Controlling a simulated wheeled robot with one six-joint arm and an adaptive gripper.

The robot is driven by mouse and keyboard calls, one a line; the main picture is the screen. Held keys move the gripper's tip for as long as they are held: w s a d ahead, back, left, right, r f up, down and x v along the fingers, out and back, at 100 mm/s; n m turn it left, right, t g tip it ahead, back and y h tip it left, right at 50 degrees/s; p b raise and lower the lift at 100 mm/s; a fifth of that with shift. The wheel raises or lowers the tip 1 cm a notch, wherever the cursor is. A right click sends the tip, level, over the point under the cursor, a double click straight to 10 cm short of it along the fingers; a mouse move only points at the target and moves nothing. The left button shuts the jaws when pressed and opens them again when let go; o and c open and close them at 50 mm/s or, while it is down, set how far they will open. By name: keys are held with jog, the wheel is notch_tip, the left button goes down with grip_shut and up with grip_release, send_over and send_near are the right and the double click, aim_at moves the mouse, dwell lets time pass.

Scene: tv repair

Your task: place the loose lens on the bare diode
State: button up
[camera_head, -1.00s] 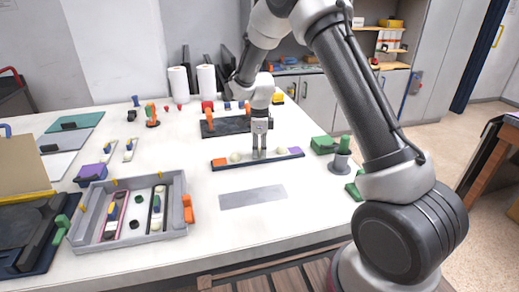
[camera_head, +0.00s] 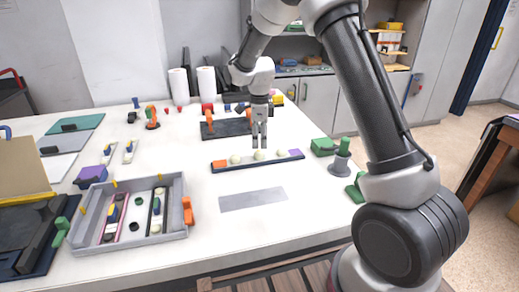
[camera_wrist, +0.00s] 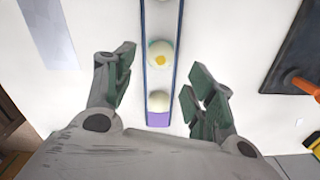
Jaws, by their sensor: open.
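A narrow dark-edged strip (camera_head: 222,168) lies on the white table, with an orange left end and a purple right end. Three pale domes stand along it: a left dome (camera_head: 235,159), a middle dome (camera_head: 258,155) and a right dome (camera_head: 281,154). In the wrist view the middle dome (camera_wrist: 160,54) is larger and shows a yellow spot; the dome near the purple end (camera_wrist: 158,101) is plain. No bare diode can be made out on the strip. My gripper (camera_head: 259,143) is open and empty above the middle dome, apart from it; its spread fingers also show in the wrist view (camera_wrist: 161,73).
A grey tray (camera_head: 182,207) with several strips and small parts stands front left. A flat grey plate (camera_head: 252,198) lies in front of the strip. A dark mat (camera_head: 228,128) with orange clamps lies behind. Green blocks (camera_head: 323,146) stand to the right.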

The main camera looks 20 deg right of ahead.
aim_at(259, 151)
jog(key=s+d+r+n+t, duration=0.1)
jog(key=s+d+r+n, duration=0.15)
jog(key=r, duration=0.45)
jog(key=s+d+r+n, duration=0.2)
jog(key=s+r, duration=0.1)
jog(key=r, duration=0.5)
jog(key=s+d+r+n+t, duration=0.1)
jog(key=s+d+r+n, duration=0.2)
jog(key=s, duration=0.3)
jog(key=s+d+r+n, duration=0.2)
jog(key=s+r+n, duration=0.15)
jog(key=s, duration=0.25)
jog(key=s+d+n+t, duration=0.1)
jog(key=s+d+n, duration=0.1)
jog(key=s+n, duration=0.3)
jog(key=s+d+n+t, duration=0.1)
jog(key=s+d+n, duration=0.2)
jog(key=s, duration=1)
jog(key=shift+s+f+n, duration=0.15)
jog(key=shift+s+n, duration=0.05)
jog(key=shift+n, duration=0.8)
